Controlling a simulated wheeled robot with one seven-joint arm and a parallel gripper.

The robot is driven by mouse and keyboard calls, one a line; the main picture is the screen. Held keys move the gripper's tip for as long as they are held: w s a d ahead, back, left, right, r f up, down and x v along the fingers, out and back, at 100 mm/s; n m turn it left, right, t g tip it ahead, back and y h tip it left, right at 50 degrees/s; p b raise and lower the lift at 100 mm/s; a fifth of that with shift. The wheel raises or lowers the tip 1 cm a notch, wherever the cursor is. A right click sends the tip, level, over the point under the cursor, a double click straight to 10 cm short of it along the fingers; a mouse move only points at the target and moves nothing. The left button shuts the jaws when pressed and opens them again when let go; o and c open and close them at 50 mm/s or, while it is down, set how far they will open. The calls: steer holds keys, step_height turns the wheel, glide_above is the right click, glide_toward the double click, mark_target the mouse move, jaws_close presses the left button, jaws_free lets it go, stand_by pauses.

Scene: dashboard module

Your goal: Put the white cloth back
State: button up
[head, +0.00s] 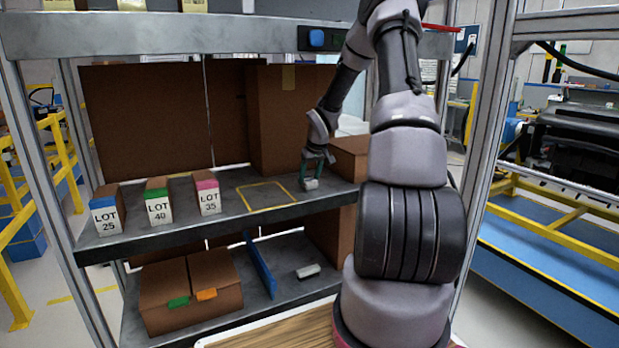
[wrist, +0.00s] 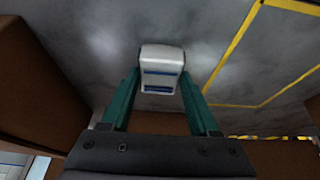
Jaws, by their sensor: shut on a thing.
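The white cloth (wrist: 162,56) is a small folded or rolled white piece with blue stripes. In the wrist view it sits between the green fingers of my gripper (wrist: 160,88), which is shut on it. In the head view the cloth (head: 311,184) is low over the middle shelf, just right of a yellow taped outline (head: 265,208), in my gripper (head: 314,176). I cannot tell whether it touches the shelf. The taped outline is empty.
Boxes labelled LOT 25 (head: 105,213), LOT 40 (head: 159,206) and LOT 35 (head: 208,197) stand left on the shelf. A cardboard box (head: 349,157) is close right of my gripper. The lower shelf holds a blue divider (head: 260,267) and a small white item (head: 307,271).

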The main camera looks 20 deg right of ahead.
steer(key=o, duration=1.4)
steer(key=shift+f, duration=0.1)
steer(key=shift+o, duration=0.2)
steer(key=s+a+r+h, duration=0.1)
steer(key=s+a+r, duration=0.3)
steer(key=r, duration=0.5)
steer(key=s+a+r, duration=0.1)
steer(key=s+r, duration=0.5)
steer(key=r, duration=0.3)
steer(key=s+a+r+m+y, duration=0.1)
steer(key=s+a+r, duration=0.3)
steer(key=s, duration=0.4)
steer(key=s+a+r+m+t+y, duration=0.1)
steer(key=s+a+r, duration=0.3)
steer(key=s, duration=0.5)
steer(key=s+a+r+m+t+y, duration=0.1)
steer(key=s+a+r, duration=0.3)
steer(key=s, duration=0.5)
steer(key=shift+s+a+m, duration=0.15)
steer(key=shift+a+m, duration=0.55)
steer(key=shift+m, duration=0.1)
steer(key=shift+t, duration=0.3)
